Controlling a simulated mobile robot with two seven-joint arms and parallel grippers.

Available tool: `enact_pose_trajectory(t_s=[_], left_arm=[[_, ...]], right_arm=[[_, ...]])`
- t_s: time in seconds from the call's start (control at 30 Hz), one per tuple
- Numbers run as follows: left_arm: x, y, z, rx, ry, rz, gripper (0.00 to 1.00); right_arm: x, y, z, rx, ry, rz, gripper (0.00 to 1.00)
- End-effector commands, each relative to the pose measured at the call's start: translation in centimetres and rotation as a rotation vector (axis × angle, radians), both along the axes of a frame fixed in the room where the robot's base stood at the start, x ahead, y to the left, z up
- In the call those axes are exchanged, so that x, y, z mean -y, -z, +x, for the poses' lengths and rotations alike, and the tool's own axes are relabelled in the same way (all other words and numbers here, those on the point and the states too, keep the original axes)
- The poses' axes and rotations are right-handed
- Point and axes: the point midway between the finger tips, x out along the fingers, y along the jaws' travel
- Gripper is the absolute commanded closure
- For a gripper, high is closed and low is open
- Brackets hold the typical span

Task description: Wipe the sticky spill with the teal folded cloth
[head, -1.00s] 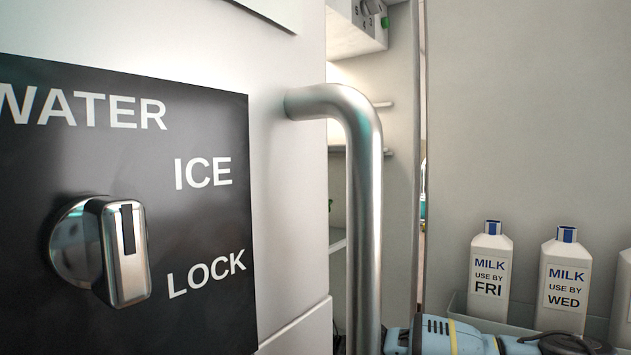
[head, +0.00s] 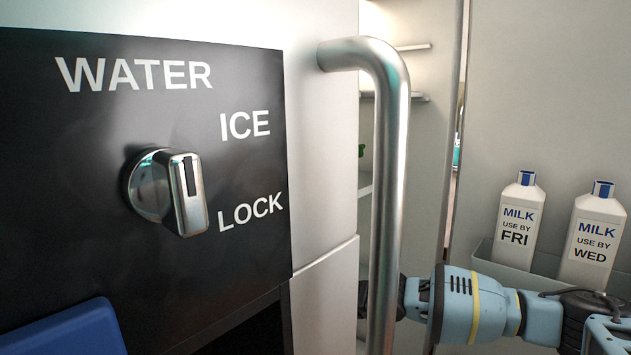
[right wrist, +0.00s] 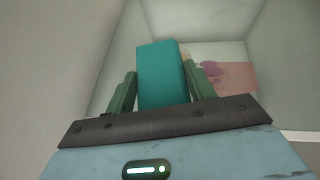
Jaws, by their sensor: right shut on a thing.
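The teal folded cloth (right wrist: 163,75) is between the green fingers of my right gripper (right wrist: 160,90) in the right wrist view. The gripper is shut on it. Beyond the cloth, to its right, a pinkish patch (right wrist: 235,78) with a purple blot (right wrist: 210,68) lies on a pale surface; it looks like the sticky spill. The cloth hides part of that area, and I cannot tell whether it touches the patch. My left gripper is not in view.
The fridge door with a steel handle (head: 391,190) stands at the centre. Its black panel (head: 70,200) carries a knob (head: 165,190), with a blue object (head: 70,332) below. Two milk bottles (head: 520,225) (head: 592,240) stand in a rack at right. Pale walls close in around my right gripper.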

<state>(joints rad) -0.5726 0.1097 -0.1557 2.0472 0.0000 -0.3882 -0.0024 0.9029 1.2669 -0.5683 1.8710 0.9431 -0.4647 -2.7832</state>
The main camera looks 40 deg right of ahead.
Motion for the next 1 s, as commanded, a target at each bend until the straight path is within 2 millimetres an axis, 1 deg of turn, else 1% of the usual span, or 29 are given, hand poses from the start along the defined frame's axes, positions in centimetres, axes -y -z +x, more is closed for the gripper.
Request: enact_pose_trajectory(t_s=[0.43,0.6,0.83,1.0], left_arm=[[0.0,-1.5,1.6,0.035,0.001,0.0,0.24],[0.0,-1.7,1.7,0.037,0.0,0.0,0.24],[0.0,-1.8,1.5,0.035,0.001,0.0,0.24],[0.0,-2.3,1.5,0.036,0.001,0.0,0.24]], right_arm=[[-3.2,0.0,-0.2,0.002,-0.003,0.002,0.68],[-3.8,0.1,-0.3,0.002,0.0,0.002,0.68],[-4.1,0.2,-0.3,0.002,-0.001,0.001,0.68],[-5.3,0.1,-0.4,0.003,-0.003,0.002,0.68]])
